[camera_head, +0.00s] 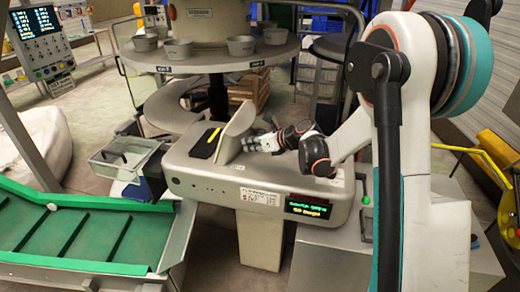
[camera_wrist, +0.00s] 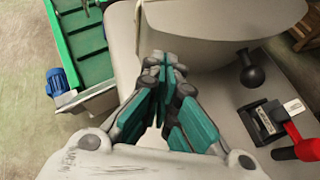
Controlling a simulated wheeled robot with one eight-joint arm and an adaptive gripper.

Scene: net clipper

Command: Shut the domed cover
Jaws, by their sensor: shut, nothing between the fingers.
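The domed cover (camera_head: 237,129) is a pale grey, curved shell standing raised on top of the grey machine (camera_head: 228,185). In the wrist view the cover (camera_wrist: 215,28) fills the upper middle as a smooth beige surface. My gripper (camera_head: 249,144) is just to the right of the cover, low over the machine's top. In the wrist view my gripper (camera_wrist: 163,66) has its teal-padded fingers together and empty, with the tips at the cover's lower part. I cannot tell whether they touch it. A dark recess with a yellow strip (camera_head: 210,138) lies left of the cover.
A black ball knob (camera_wrist: 251,70), a black block (camera_wrist: 266,122) and a red-handled part (camera_wrist: 303,143) are on the machine right of my gripper. A green conveyor (camera_head: 75,235) is at left. A round table (camera_head: 210,60) with metal bowls stands behind.

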